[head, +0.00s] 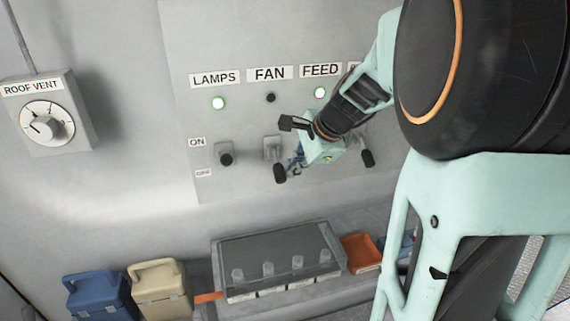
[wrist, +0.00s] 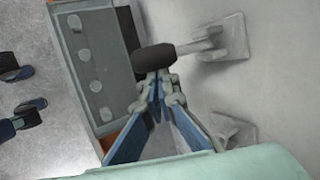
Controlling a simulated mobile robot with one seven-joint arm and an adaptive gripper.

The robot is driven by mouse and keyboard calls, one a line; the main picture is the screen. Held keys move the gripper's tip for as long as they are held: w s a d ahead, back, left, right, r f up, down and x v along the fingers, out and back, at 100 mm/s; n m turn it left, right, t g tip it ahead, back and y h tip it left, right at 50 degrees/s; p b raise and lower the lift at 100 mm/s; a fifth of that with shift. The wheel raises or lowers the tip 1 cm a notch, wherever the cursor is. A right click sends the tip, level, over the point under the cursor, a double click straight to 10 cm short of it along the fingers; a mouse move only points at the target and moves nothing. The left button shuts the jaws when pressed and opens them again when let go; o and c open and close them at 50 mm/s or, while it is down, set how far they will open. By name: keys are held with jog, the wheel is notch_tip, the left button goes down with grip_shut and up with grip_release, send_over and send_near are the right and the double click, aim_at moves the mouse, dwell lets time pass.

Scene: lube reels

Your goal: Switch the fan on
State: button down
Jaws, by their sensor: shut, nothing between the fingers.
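On the grey panel (head: 200,125), the FAN label (head: 269,74) sits above a dark, unlit indicator (head: 270,98). Below it is the fan lever (head: 280,173), with a black knob hanging down from its pale bracket. My gripper (head: 297,165) is just right of that knob, its fingers small and partly blurred against the panel. In the wrist view my gripper (wrist: 160,84) is shut and empty, its fingertips right at a lever's black knob (wrist: 153,59); whether they touch it I cannot tell.
The LAMPS indicator (head: 218,103) and FEED indicator (head: 320,93) glow. The LAMPS lever (head: 226,159) is to the left; another lever (head: 367,158) is right of my gripper. My arm hides part of the panel. A clear-lidded box (head: 225,256) stands below.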

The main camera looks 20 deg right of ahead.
jog(key=shift+s+r+p, duration=0.1)
jog(key=shift+r+p, duration=0.25)
jog(key=shift+r, duration=0.25)
dwell(0.4)
jog(key=r+p, duration=0.1)
jog(key=r, duration=0.1)
jog(key=w+r+p, duration=0.1)
jog(key=r, duration=0.1)
jog(key=shift+a+r+p, duration=0.1)
jog(key=shift+r+p, duration=0.1)
jog(key=shift+p, duration=0.2)
dwell(0.4)
jog(key=shift+r+p, duration=0.7)
jog(key=shift+r, duration=0.1)
